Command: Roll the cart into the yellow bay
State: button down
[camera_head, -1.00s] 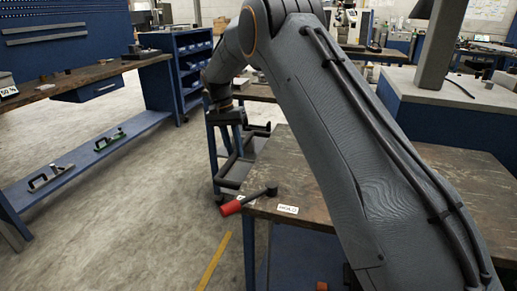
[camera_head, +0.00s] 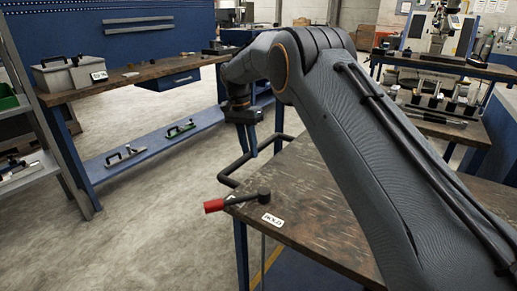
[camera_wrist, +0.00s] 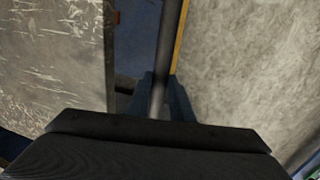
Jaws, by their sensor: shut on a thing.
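My gripper (camera_head: 248,128) hangs beyond the far left edge of the dark-topped table in the head view. In the wrist view its blue-grey fingers (camera_wrist: 161,92) are shut around a black bar (camera_wrist: 171,40), which looks like the cart's push handle. The bent black handle (camera_head: 236,164) also shows in the head view, just past the table's edge.
The table (camera_head: 320,200) has a red-handled lever (camera_head: 236,202) at its corner and a HOLD label (camera_head: 272,220). A bench with a blue lower shelf (camera_head: 150,140) and a rack (camera_head: 30,150) stand left. Bare floor (camera_head: 160,220) lies between.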

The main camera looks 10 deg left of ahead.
jog(key=shift+a, duration=0.1)
dwell(0.3)
jog(key=c, duration=1.6)
grip_release()
jog(key=shift+w, duration=0.1)
jog(key=shift+w+a+r+b, duration=0.1)
jog(key=shift+a+r, duration=0.1)
jog(key=shift+r, duration=1.1)
jog(key=shift+w+a+r+b, duration=0.15)
jog(key=shift+a+r, duration=0.1)
jog(key=shift+r, duration=1)
jog(key=shift+w+a+r+b, duration=0.1)
jog(key=shift+a+r, duration=0.1)
jog(key=shift+r, duration=1.1)
jog(key=shift+d, duration=0.1)
